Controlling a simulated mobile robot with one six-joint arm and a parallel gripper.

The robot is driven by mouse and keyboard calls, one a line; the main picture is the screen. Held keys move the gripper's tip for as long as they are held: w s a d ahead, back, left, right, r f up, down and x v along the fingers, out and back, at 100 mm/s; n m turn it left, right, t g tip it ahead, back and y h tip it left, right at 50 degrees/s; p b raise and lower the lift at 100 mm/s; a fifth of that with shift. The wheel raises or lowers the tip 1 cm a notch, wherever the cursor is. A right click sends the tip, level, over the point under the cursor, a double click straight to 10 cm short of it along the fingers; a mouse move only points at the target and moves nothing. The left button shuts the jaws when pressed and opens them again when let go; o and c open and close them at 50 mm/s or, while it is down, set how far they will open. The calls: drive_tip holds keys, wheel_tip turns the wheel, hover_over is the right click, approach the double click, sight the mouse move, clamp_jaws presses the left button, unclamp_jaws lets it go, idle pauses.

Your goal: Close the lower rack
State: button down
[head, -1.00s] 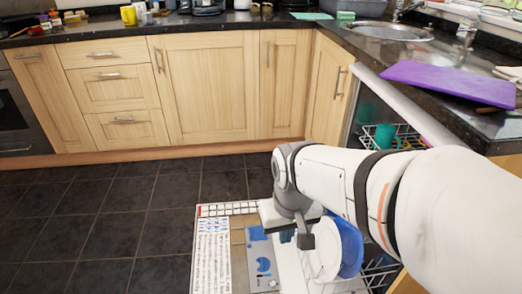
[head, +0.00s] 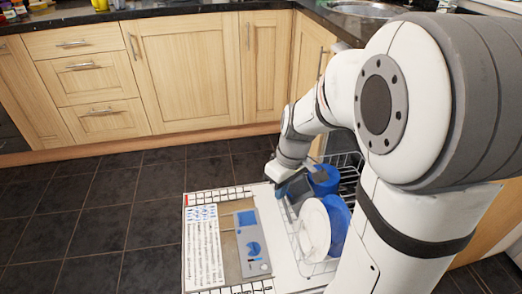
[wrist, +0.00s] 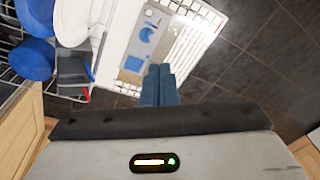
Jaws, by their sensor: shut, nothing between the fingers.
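The lower rack (head: 300,250) is a white wire basket pulled out over the dishwasher's lowered door (head: 232,240). It holds a white plate (head: 315,228), a blue plate (head: 338,222) and another blue dish (head: 323,180). In the wrist view, the rack's wires (wrist: 72,92), the white plate (wrist: 75,18) and blue dishes (wrist: 33,60) show at the upper left. My gripper (head: 284,188) is at the rack's far front corner in the head view. Its fingers (wrist: 158,78) are shut and empty, beside the dishes. I cannot tell whether they touch the rack. My arm hides the rack's right part.
Wooden cabinets (head: 185,75) line the back, and the dark countertop (head: 200,10) runs above them. Dark floor tiles (head: 90,205) lie clear left of the door. A dark grey item (wrist: 73,68) stands in the rack near my fingers.

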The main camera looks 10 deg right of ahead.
drive_tip(key=w+d+f+n+y, duration=0.1)
drive_tip(key=w+d+f+n, duration=0.3)
drive_tip(key=w+f+n, duration=0.5)
drive_tip(key=w+d+f+n+y, duration=0.1)
drive_tip(key=w+d+f+n, duration=0.15)
drive_tip(key=w+f, duration=0.7)
drive_tip(key=s+f+b, duration=0.1)
drive_tip(key=f+b, duration=0.1)
drive_tip(key=f, duration=0.5)
drive_tip(key=s+d+f+b, duration=0.1)
drive_tip(key=s+f+b, duration=0.1)
drive_tip(key=f, duration=0.5)
drive_tip(key=shift+s+d+b, duration=0.15)
drive_tip(key=shift+b, duration=0.4)
